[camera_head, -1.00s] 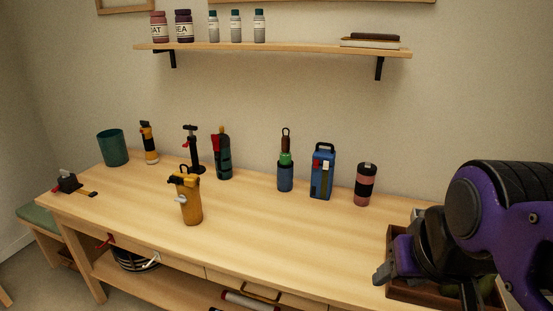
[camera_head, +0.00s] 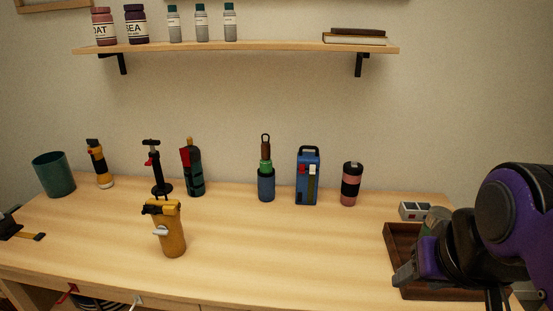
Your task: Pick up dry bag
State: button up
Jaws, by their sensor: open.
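The dry bag looks to be the orange-yellow cylinder (camera_head: 172,236) with a black top and a pale clip on its front. It stands upright near the front left of the wooden table (camera_head: 300,255). My gripper (camera_head: 404,275) is at the lower right, over or in front of a dark wooden tray, well to the right of the bag and apart from it. It is open. Its fingers are small and partly hidden, and I see nothing between them.
A row along the back holds a green cup (camera_head: 54,175), a yellow-black flashlight (camera_head: 99,165), a pump (camera_head: 156,170), a dark green bottle (camera_head: 192,168), a blue holder (camera_head: 266,184), a blue box (camera_head: 307,177) and a pink tumbler (camera_head: 350,185). The tray (camera_head: 400,233) stands right. The table's middle is clear.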

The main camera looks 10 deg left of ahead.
aim_at(174, 244)
jog(key=j+z, duration=0.2)
jog(key=j, duration=0.65)
jog(key=k+j+z, duration=0.2)
jog(key=j, duration=0.6)
jog(key=i+j, duration=0.05)
jog(key=i, duration=0.05)
